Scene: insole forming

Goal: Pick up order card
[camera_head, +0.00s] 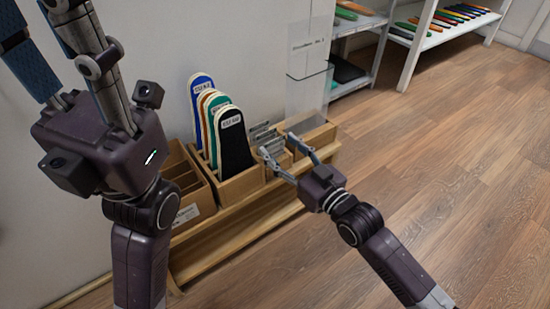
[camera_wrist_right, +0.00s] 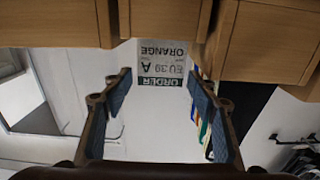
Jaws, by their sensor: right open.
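The order card (camera_wrist_right: 162,63) is white with black print reading ORDER, EU 39, A and ORANGE, upside down in the right wrist view. It shows between and beyond the two fingers of my right gripper (camera_wrist_right: 160,90), which is open and empty. In the head view my right gripper (camera_head: 278,145) reaches toward the wooden holders, its fingertips close to small grey plates (camera_head: 266,136). I cannot pick out the card for certain in the head view. My left gripper (camera_head: 45,35) is raised at the upper left, its fingers apart and the tips cut off by the frame.
Wooden boxes (camera_head: 240,187) stand on a wooden bench (camera_head: 220,235) against the wall. One holds several upright insoles (camera_head: 233,140) in blue, green, black and other colours. A clear panel (camera_head: 308,95) stands behind. White shelves (camera_head: 395,65) with insoles are at the back; the floor at right is clear.

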